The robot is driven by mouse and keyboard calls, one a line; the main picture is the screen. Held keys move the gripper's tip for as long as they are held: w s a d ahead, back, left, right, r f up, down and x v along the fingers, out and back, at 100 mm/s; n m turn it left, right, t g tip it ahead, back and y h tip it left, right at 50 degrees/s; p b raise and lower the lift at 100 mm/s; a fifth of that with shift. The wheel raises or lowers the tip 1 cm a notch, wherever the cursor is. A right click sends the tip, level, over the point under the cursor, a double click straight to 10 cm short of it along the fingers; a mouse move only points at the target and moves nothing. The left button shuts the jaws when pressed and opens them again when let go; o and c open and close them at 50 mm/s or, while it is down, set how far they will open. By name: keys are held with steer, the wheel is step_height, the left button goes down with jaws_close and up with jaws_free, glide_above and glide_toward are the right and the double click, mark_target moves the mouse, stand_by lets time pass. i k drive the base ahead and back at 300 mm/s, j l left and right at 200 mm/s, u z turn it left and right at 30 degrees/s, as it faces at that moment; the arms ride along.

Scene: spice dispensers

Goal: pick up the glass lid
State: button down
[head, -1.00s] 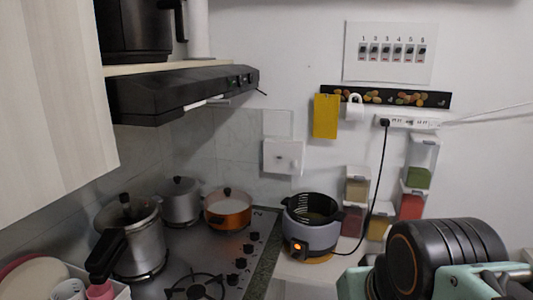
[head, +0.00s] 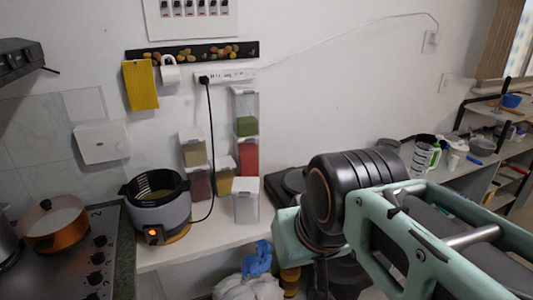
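A pale lid that looks like glass, with a dark knob (head: 46,205), sits on the orange-copper pot (head: 57,236). The pot stands on the stove at the left edge of the head view. Part of my arm fills the lower right of this view. My gripper's fingers do not show, so I cannot see whether they are open or shut. The visible arm is well to the right of the pot, apart from it.
A grey-black cooker (head: 162,212) with a lit orange light stands on the white counter (head: 215,236), right of the stove (head: 85,262). Clear spice containers (head: 246,200) stand against the wall. A white-and-blue bag (head: 250,285) is below the counter edge.

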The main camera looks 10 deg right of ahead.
mark_target(293, 182)
steer(key=z, duration=0.55)
steer(key=u, duration=1.25)
steer(key=z, duration=1.25)
steer(key=i+j+z, duration=0.3)
steer(key=i, duration=0.25)
steer(key=i+j+z, duration=0.25)
steer(key=i, duration=0.25)
steer(key=i+z, duration=0.2)
steer(key=k+l, duration=0.05)
